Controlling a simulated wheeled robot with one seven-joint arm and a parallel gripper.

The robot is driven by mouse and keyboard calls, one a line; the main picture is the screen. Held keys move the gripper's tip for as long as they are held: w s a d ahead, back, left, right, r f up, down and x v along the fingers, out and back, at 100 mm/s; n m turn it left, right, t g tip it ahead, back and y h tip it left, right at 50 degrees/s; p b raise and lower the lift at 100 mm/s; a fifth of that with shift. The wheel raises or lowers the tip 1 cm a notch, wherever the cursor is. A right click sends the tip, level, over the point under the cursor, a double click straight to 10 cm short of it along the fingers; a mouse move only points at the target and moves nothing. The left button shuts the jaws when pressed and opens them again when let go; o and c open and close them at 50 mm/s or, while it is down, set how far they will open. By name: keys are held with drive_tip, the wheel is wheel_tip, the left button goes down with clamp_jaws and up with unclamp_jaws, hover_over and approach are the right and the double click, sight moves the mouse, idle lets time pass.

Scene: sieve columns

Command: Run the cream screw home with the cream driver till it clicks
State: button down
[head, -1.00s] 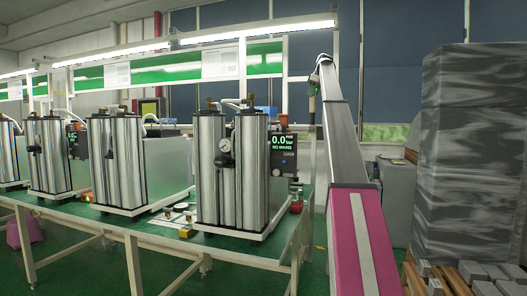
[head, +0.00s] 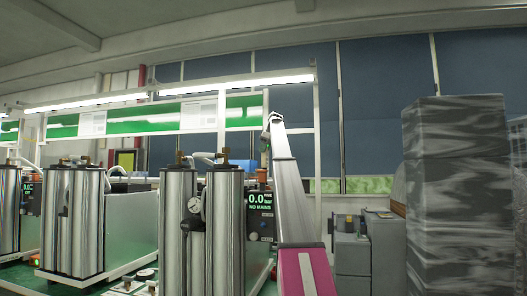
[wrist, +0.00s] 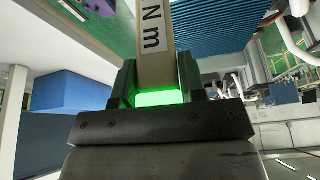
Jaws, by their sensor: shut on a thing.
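My gripper (wrist: 157,88) is shut on the cream driver (wrist: 156,40), whose shaft runs up between the dark fingers in the wrist view. The driver bears the letters "N m". A bright green light (wrist: 160,98) glows between the fingers at its near end. In the head view my arm reaches up and away, and the gripper is not clear there. I cannot make out the cream screw in either view, nor tell whether the driver touches anything.
Metal sieve columns (head: 200,225) stand on the green bench, with a gauge (head: 195,205) and a dark display box (head: 260,213) reading 0.0 and "NO MAINS". A grey wrapped stack (head: 455,200) stands at the right. A grey cabinet (head: 352,250) stands between.

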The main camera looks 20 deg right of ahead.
sight(264, 162)
drive_tip(key=shift+f, duration=2.35)
drive_tip(key=shift+s+f, duration=0.1)
drive_tip(key=shift+f, duration=1.25)
idle(1.5)
drive_tip(key=shift+r, duration=0.1)
drive_tip(key=shift+r, duration=2.45)
